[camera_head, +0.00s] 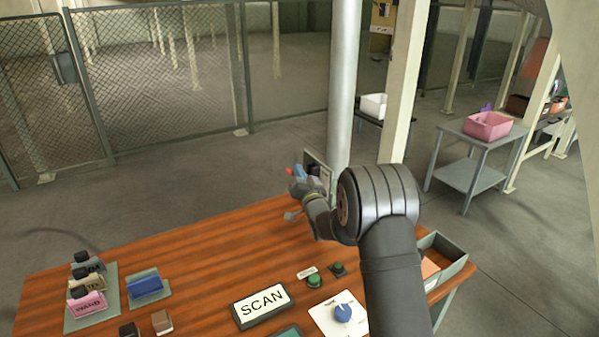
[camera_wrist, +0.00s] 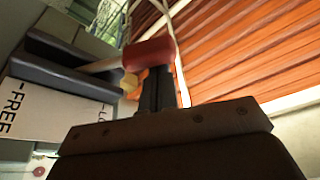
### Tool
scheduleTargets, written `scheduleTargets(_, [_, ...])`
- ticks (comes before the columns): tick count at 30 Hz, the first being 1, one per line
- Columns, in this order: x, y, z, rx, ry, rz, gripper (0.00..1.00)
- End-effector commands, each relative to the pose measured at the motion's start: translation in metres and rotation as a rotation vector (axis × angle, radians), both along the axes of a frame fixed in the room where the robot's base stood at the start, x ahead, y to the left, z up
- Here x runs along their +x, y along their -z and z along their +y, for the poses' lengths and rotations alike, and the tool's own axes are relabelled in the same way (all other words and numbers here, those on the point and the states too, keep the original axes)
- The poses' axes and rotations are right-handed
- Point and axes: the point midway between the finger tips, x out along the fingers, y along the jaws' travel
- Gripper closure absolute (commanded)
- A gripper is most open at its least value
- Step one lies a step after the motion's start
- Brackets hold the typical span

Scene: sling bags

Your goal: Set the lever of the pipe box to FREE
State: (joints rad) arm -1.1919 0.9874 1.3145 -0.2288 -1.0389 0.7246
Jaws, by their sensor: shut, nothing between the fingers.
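The pipe box (camera_head: 318,166) is fixed to the grey pipe behind the table's far edge. Its lever has a red knob (camera_wrist: 150,52) on a pale shaft that comes out of a dark housing (camera_wrist: 70,65) in the wrist view. The red knob also shows small in the head view (camera_head: 290,171). A white plate (camera_wrist: 45,110) reads FREE at the left and a partly hidden "LO" at the right. I cannot tell which mark the lever is at. My gripper (camera_wrist: 158,74) is shut and empty, its dark fingertips right by the knob; contact is unclear. It shows in the head view too (camera_head: 301,188).
The wooden table (camera_head: 190,265) holds a SCAN sign (camera_head: 262,305), green buttons (camera_head: 315,281), a blue dial (camera_head: 343,313), a blue block (camera_head: 146,284) and labelled bags (camera_head: 88,302) at the left. A grey tray (camera_head: 445,258) is at the right edge. The table's middle is clear.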

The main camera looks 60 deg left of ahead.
Motion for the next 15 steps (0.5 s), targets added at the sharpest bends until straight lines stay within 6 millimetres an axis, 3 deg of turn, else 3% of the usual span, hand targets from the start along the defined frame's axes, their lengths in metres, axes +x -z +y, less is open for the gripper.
scheduleTargets(15, [-0.012, 0.021, 0.0, -0.003, -0.001, -0.225, 1.0])
